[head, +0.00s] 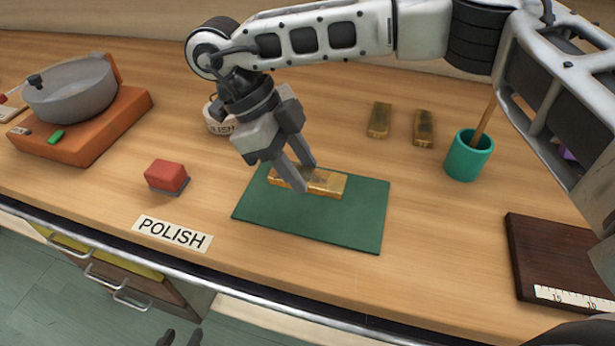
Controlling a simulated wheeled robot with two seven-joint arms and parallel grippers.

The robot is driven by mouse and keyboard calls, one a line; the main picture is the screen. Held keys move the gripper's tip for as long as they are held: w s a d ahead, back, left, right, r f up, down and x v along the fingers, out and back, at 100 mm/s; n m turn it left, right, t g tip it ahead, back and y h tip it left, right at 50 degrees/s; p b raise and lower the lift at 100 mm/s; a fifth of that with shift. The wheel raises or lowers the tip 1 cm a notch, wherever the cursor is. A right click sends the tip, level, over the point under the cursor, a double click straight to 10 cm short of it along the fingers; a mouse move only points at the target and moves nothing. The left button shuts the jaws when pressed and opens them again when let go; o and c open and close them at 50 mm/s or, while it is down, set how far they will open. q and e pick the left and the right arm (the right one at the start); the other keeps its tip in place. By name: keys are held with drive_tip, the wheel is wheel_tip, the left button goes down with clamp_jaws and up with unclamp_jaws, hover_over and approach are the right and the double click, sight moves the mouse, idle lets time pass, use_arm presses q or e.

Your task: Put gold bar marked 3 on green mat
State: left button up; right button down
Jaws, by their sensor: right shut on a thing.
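A gold bar (328,184) lies at the back part of the green mat (340,224). My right gripper (301,178) reaches down from above and is shut on this bar, one finger on its near side and one on its far side. The bar appears to rest on the mat; its number cannot be read here. Two more gold bars, a left one (379,120) and a right one (424,128), lie apart on the table behind the mat, their marks too small to read. My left gripper (180,337) shows only its dark fingertips, spread apart and empty, at the bottom edge.
A teal cup (468,155) with a stick stands right of the mat, and a dark wooden board (550,254) lies at the right. A red block (166,176), a POLISH label (172,234) and a pan (70,92) on an orange base are left. A round POLISH tin (218,120) stands behind my gripper.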

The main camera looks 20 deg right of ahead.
sight(300, 166)
drive_tip(key=f, duration=0.1)
drive_tip(key=d+f, duration=0.1)
drive_tip(key=f, duration=0.2)
drive_tip(key=shift+w+d, duration=0.3)
drive_tip(key=shift+w, duration=0.05)
drive_tip(key=shift+f, duration=0.5)
drive_tip(key=c, duration=0.9)
unclamp_jaws()
drive_tip(key=shift+a+r, duration=0.1)
drive_tip(key=b+v, duration=0.1)
drive_tip(key=v, duration=1.1)
drive_tip(key=shift+s, duration=0.1)
